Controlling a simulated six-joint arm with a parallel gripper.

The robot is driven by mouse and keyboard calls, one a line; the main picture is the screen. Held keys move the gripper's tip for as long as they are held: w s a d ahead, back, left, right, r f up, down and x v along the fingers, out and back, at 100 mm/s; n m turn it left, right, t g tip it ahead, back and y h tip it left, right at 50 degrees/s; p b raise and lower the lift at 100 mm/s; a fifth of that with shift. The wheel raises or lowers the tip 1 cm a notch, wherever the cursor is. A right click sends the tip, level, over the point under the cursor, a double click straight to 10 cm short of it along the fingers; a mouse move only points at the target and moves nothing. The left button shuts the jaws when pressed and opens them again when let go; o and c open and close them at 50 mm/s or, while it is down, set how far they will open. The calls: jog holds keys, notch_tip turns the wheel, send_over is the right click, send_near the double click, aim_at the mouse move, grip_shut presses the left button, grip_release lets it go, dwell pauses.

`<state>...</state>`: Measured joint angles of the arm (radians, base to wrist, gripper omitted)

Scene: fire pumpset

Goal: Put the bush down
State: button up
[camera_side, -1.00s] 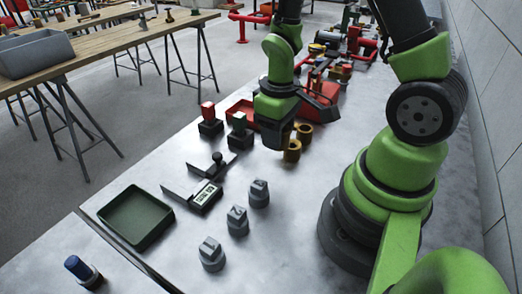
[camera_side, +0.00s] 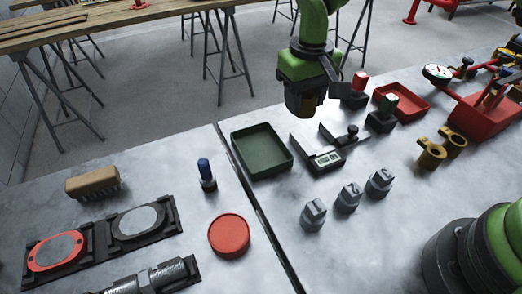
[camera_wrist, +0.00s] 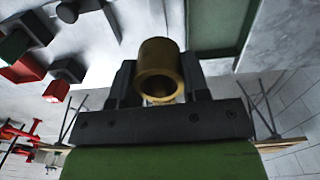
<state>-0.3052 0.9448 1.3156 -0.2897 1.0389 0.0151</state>
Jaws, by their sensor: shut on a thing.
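The bush is a hollow brass-coloured cylinder (camera_wrist: 160,66), seen in the wrist view between the two dark fingers of my gripper (camera_wrist: 161,82). The fingers are shut on it, and its open end faces the camera. In the side view my gripper (camera_side: 306,108) is held in the air near the table's far edge, around the back of the caliper and the green tray (camera_side: 262,168). I cannot make out the bush there. The tray looks empty. Part of it also shows at the upper right of the wrist view.
A caliper (camera_side: 327,160) lies right of the tray. Three grey numbered blocks (camera_side: 348,197) stand in front. Black-based red (camera_side: 355,92) and green (camera_side: 382,115) stamps and two brass rings (camera_side: 432,154) are to the right. A blue-capped item (camera_side: 207,175) stands left of the tray.

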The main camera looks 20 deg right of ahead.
send_over(262, 155)
notch_tip(262, 155, down, 9)
jog(key=shift+f, duration=0.15)
dwell(0.3)
jog(key=shift+f, duration=0.1)
jog(key=o, duration=1.1)
notch_tip(262, 155, up, 12)
jog(key=shift+r, duration=0.15)
jog(key=shift+r, duration=0.1)
